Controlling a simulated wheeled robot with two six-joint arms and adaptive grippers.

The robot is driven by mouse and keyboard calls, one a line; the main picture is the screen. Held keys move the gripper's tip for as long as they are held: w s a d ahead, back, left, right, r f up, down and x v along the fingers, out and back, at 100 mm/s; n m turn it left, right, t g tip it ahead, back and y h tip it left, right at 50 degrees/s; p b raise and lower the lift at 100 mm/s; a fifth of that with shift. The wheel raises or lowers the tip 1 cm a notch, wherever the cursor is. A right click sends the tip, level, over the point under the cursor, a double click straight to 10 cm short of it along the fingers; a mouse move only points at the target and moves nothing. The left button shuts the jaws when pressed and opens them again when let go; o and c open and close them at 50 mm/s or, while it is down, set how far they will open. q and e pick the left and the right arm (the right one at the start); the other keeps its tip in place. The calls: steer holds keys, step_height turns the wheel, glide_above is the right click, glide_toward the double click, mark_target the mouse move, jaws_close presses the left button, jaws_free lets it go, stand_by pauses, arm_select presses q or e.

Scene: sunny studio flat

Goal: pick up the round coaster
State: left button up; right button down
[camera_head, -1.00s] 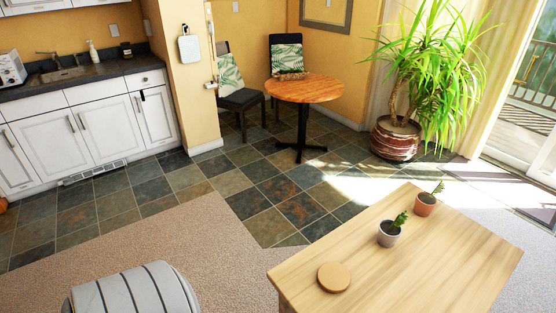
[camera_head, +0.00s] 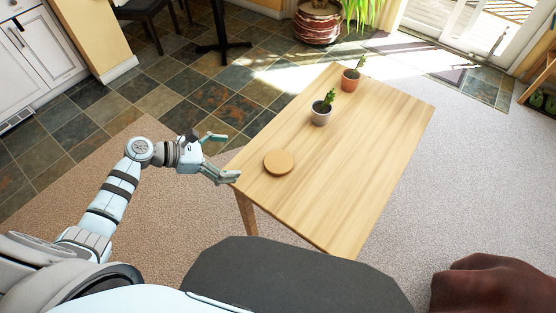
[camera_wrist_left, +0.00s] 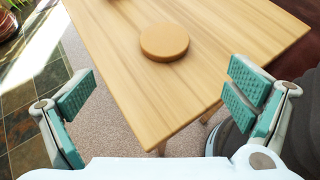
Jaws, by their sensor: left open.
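The round coaster (camera_head: 279,162) is a thick tan disc lying flat on the wooden table (camera_head: 365,150), near its left corner in the head view. In the left wrist view the coaster (camera_wrist_left: 164,41) lies ahead of the jaws, in the upper middle. My left gripper (camera_head: 226,156) is open and empty, just left of the table's edge and apart from the coaster. Its two teal-padded fingers also show spread wide in the left wrist view (camera_wrist_left: 158,98). My right gripper is not in view.
A small plant in a grey pot (camera_head: 320,117) stands behind the coaster, and one in a terracotta pot (camera_head: 350,82) farther back. The table's right half is clear. A dark red piece of furniture (camera_head: 492,285) is at the lower right.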

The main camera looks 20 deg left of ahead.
mark_target(276, 163)
arm_select(q)
steer(key=b+x, duration=0.1)
steer(key=x, duration=0.8)
steer(key=s+b+x, duration=0.1)
steer(key=x, duration=0.3)
steer(key=shift+w+d+f+b, duration=0.15)
steer(key=shift+d+f+b, duration=0.2)
steer(key=shift+w+d, duration=0.1)
steer(key=shift+s, duration=0.3)
steer(key=c, duration=1.4)
